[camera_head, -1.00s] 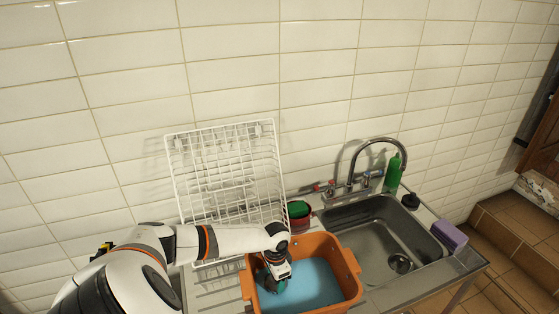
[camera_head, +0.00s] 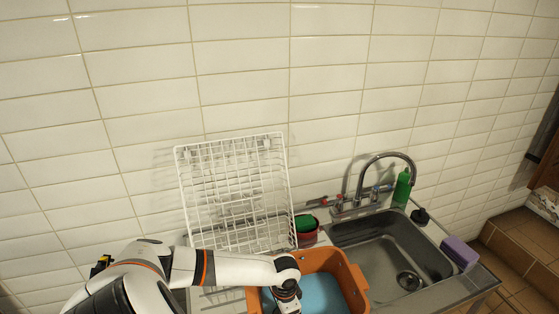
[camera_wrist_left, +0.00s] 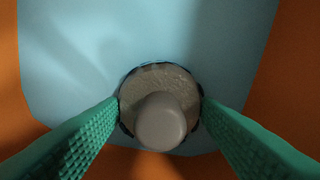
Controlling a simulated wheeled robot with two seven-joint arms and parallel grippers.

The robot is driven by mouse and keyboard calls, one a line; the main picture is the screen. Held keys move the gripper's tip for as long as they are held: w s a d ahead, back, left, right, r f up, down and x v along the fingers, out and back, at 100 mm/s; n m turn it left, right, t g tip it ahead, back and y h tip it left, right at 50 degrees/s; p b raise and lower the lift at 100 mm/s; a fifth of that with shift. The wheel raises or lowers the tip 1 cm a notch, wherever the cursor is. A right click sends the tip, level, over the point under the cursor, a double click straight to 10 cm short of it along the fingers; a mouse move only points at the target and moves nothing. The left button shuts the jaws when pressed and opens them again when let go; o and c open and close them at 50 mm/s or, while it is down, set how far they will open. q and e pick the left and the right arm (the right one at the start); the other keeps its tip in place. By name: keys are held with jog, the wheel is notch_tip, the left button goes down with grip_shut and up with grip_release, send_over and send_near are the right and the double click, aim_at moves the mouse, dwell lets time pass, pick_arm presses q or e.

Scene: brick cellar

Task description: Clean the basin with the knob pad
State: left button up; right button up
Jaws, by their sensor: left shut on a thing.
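The orange basin (camera_head: 355,281) stands on the counter left of the sink, with a light blue floor (camera_head: 318,290) inside. My left gripper (camera_head: 287,303) reaches down into the basin, and its lower part is cut off by the picture's bottom edge. In the left wrist view the knob pad (camera_wrist_left: 160,112), a round greyish pad with a pale knob on top, sits between the two green fingers of my left gripper (camera_wrist_left: 160,125). The fingers are shut on it. It is over the blue floor; I cannot tell whether it touches. My right gripper is not in view.
A white wire rack (camera_head: 236,195) leans on the tiled wall behind the basin. A dark red pot (camera_head: 308,236) holding something green stands behind it. The steel sink (camera_head: 385,250) with tap (camera_head: 362,178), green bottle (camera_head: 402,188), black object (camera_head: 420,216) and purple sponge (camera_head: 460,253) are right.

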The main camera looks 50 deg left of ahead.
pick_arm(q)
jog(key=shift+d, duration=1.25)
